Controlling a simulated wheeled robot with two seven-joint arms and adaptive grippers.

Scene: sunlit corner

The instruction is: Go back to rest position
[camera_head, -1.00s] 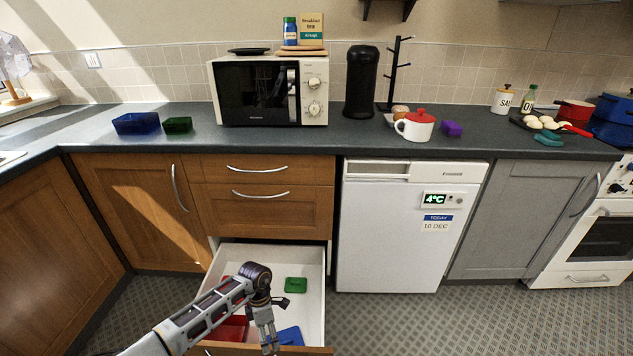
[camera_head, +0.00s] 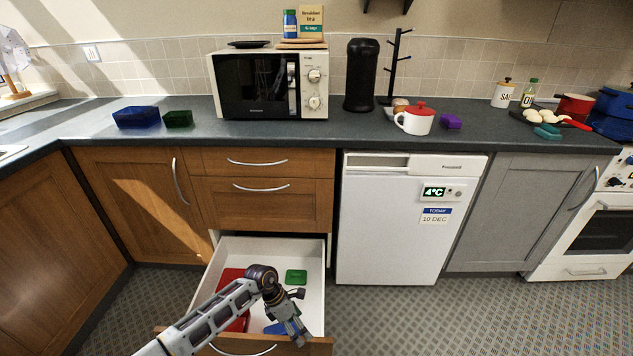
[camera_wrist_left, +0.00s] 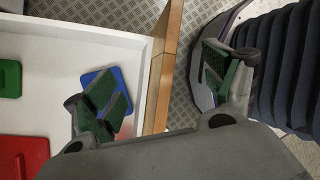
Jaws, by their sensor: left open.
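My left gripper (camera_head: 297,335) is open and empty in the head view, above the front right part of the open bottom drawer (camera_head: 325,262). In the left wrist view its two green-padded fingers (camera_wrist_left: 165,85) are spread wide, one over the drawer and one beyond its wooden front. The drawer holds a green lid (camera_head: 296,276), a red lid (camera_head: 231,275) and a blue lid (camera_head: 272,329); my arm partly hides the red and blue ones. My right gripper is not in view.
The drawer front (camera_head: 318,346) juts into the room near my arm. A blue container (camera_head: 136,118) and a green container (camera_head: 178,119) stand on the counter, left of the microwave (camera_head: 255,85). Patterned floor (camera_head: 400,318) lies clear right of the drawer, before the white appliance (camera_head: 390,235).

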